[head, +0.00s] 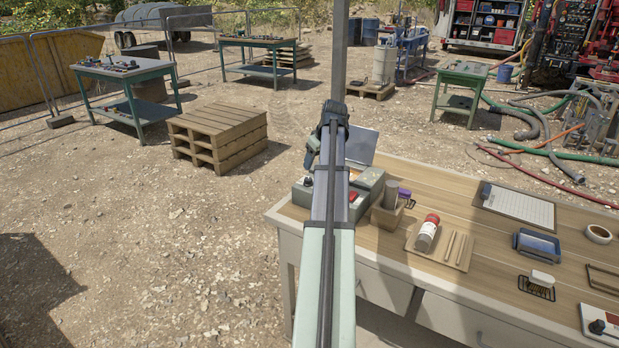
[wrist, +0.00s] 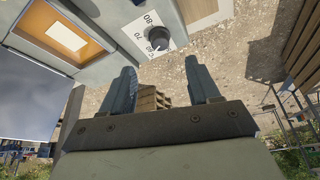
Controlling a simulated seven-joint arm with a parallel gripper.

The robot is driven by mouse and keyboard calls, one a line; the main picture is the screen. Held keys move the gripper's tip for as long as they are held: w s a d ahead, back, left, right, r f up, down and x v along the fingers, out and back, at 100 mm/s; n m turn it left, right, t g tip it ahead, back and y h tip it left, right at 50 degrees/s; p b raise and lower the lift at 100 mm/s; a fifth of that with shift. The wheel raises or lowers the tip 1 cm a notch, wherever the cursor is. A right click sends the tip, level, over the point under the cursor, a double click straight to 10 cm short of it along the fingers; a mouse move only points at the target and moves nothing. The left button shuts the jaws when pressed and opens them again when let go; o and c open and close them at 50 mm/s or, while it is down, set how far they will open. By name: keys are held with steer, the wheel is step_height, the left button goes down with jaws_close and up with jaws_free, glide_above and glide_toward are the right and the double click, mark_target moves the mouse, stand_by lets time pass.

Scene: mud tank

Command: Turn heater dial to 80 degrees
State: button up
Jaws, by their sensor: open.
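The heater dial (wrist: 158,37) is a round dark knob beside a white scale printed 80, 70 and 60 in the wrist view. A small pale mark shows near its lower edge by the 60, but the exact setting is too small to read. My gripper (wrist: 162,68) is open, with its two blue-grey fingers apart and nothing between them. The dial appears just beyond the gap between the fingertips, not touched as far as I can see. In the head view, my gripper (head: 311,151) hangs above the left end of the grey-green unit (head: 369,181), partly hidden by my arm.
The unit stands on the wooden workbench (head: 470,205), its open lid (head: 361,146) raised close to my gripper. A brown box (head: 387,216) and a red-and-white bottle (head: 427,232) stand to the right. Left of the bench is open gravel, with stacked pallets (head: 218,130) beyond.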

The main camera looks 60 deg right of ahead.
mark_target(309, 179)
steer(key=x, duration=0.9)
steer(key=c, duration=1)
